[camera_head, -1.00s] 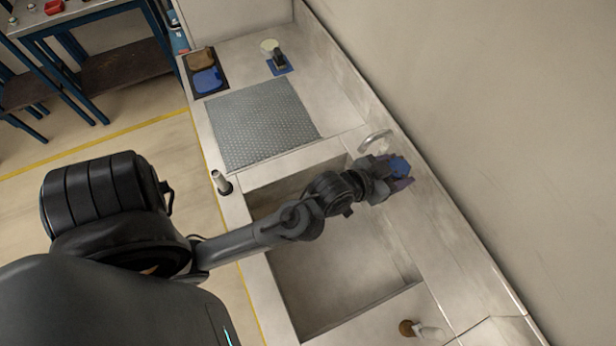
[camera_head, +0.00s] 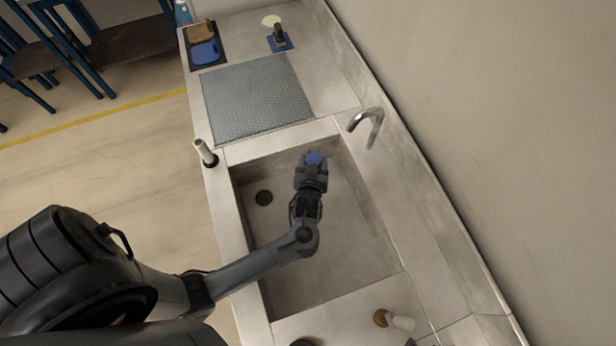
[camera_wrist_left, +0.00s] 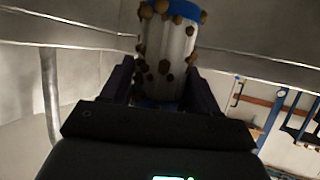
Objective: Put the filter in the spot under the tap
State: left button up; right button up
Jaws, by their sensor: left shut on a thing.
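The filter (camera_wrist_left: 168,50) is a pale cylinder with a blue end and several brown lumps on its side. In the head view only its blue end (camera_head: 315,158) shows clearly. My left gripper (camera_head: 311,172) is shut on it and holds it over the sink (camera_head: 330,250), near the sink's far edge. The tap (camera_head: 369,122) is a curved metal spout on the right rim, up and right of the filter. In the wrist view, a metal pipe (camera_wrist_left: 50,105) stands at left. My right gripper is not in view.
A dark round drain (camera_head: 264,197) lies in the sink floor. A ribbed grey mat (camera_head: 257,97) covers the counter beyond. A brown-and-white item (camera_head: 395,320) lies on the near counter. The wall borders the right side.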

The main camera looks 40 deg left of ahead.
pick_arm(q)
jog(key=shift+n+y, duration=0.3)
jog(key=shift+y, duration=0.1)
jog(key=f, duration=0.3)
jog(key=f+b, duration=0.1)
jog(key=f, duration=0.1)
jog(key=shift+s+a+f, duration=0.3)
jog(key=shift+s+f, duration=0.05)
jog(key=shift+s, duration=0.05)
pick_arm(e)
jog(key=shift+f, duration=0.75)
pick_arm(q)
jog(key=shift+f+b, duration=0.65)
jog(key=shift+f, duration=1.75)
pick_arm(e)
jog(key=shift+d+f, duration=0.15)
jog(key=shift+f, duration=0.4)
pick_arm(q)
jog(key=shift+f+g, duration=0.1)
jog(key=shift+g, duration=0.2)
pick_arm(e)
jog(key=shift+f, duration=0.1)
pick_arm(q)
jog(key=o, duration=1.1)
jog(key=shift+o, duration=0.2)
